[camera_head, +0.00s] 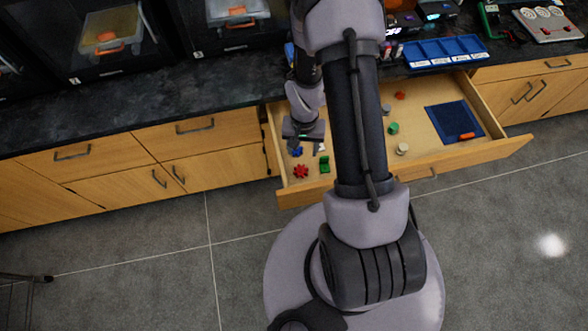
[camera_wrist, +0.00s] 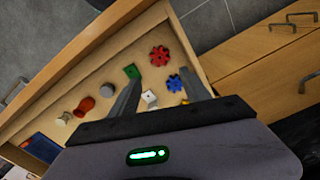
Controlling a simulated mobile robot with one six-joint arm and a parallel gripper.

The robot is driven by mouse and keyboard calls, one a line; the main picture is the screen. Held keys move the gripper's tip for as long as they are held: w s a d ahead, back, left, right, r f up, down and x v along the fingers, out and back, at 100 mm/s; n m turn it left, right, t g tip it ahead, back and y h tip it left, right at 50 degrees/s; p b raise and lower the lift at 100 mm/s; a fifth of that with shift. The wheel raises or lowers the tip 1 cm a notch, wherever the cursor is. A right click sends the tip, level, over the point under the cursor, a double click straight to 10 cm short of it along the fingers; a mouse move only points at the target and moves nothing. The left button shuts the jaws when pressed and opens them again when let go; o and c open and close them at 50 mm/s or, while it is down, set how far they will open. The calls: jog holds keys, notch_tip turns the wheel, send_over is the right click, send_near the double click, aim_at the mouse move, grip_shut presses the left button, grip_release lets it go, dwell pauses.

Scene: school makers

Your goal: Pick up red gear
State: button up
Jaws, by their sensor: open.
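The red gear (camera_head: 301,171) lies flat in the open drawer (camera_head: 512,146), near its front left corner. In the wrist view the red gear (camera_wrist: 160,55) is ahead of the fingertips, near the drawer wall. My gripper (camera_head: 303,143) is above the left part of the drawer, behind the red gear. In the wrist view my gripper (camera_wrist: 162,88) is open, its two fingers apart, with nothing held. A blue gear (camera_wrist: 174,83) lies beside the red gear, close to the right finger.
A green part (camera_wrist: 131,71), a white part (camera_wrist: 149,97) and several small parts lie near the fingers. A dark blue tray (camera_head: 452,121) sits in the drawer's right side. Drawer walls surround the parts. The worktop (camera_head: 120,105) is behind.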

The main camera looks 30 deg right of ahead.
jog(key=b, duration=0.2)
send_over(301, 170)
jog(key=f, duration=0.7)
jog(key=shift+w+d+f, duration=0.1)
jog(key=shift+w+d, duration=0.1)
jog(key=f+b, duration=0.2)
jog(key=f, duration=0.1)
jog(key=f+b, duration=0.1)
jog(key=f, duration=0.1)
jog(key=shift+s+a+f, duration=0.1)
jog(key=shift+s+a, duration=0.15)
jog(key=c, duration=1.1)
